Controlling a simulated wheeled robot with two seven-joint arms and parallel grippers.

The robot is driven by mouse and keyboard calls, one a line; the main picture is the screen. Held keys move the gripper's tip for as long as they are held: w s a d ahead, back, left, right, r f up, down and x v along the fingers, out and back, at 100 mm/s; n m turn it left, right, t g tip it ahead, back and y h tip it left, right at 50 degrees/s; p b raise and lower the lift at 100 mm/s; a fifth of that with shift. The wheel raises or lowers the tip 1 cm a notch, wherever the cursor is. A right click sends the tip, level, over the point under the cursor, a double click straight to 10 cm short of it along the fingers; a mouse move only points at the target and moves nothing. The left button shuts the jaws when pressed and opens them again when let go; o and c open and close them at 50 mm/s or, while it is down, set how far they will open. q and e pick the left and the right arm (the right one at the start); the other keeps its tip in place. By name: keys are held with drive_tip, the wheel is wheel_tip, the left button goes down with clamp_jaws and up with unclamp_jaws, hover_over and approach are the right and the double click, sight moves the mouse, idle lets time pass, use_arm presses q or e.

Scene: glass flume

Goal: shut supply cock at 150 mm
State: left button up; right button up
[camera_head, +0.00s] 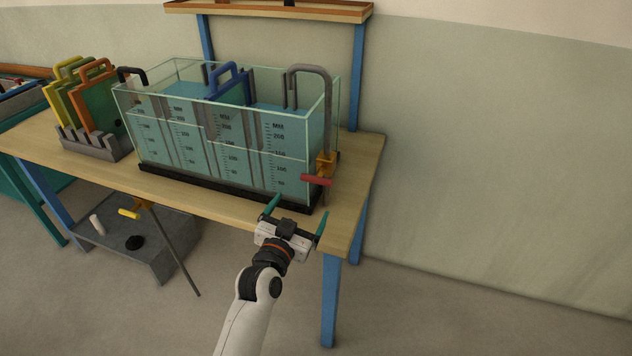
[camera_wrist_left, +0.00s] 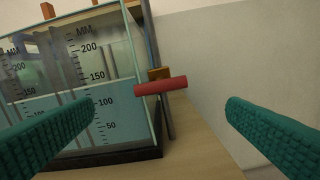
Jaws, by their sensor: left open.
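The supply cock has a brass body (camera_head: 325,164) and a red handle (camera_head: 316,181) at the right end of the glass flume (camera_head: 222,150). In the left wrist view the red handle (camera_wrist_left: 160,86) lies roughly level, across the vertical grey pipe. My left gripper (camera_head: 297,214) is open and empty, in front of the cock and lower in the picture. Its teal fingers stand wide to either side of the handle, not touching it. In the wrist view the water in the nearest compartment appears between the 100 and 150 marks; its exact level is unclear. My right gripper is out of view.
The flume stands on a black base on a wooden bench (camera_head: 358,190) with blue legs. A grey pipe (camera_head: 310,68) hooks over its right end. A rack of coloured gates (camera_head: 92,140) stands left. Room right of the bench is clear.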

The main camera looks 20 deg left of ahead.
sight(316, 181)
use_arm(q)
drive_tip(key=w, duration=1.1)
drive_tip(key=shift+w+d+f, duration=0.1)
drive_tip(key=shift+w+d, duration=0.1)
drive_tip(key=shift+w, duration=0.05)
drive_tip(key=c, duration=1)
drive_tip(key=shift+n+p, duration=0.65)
drive_tip(key=shift+n, duration=1.35)
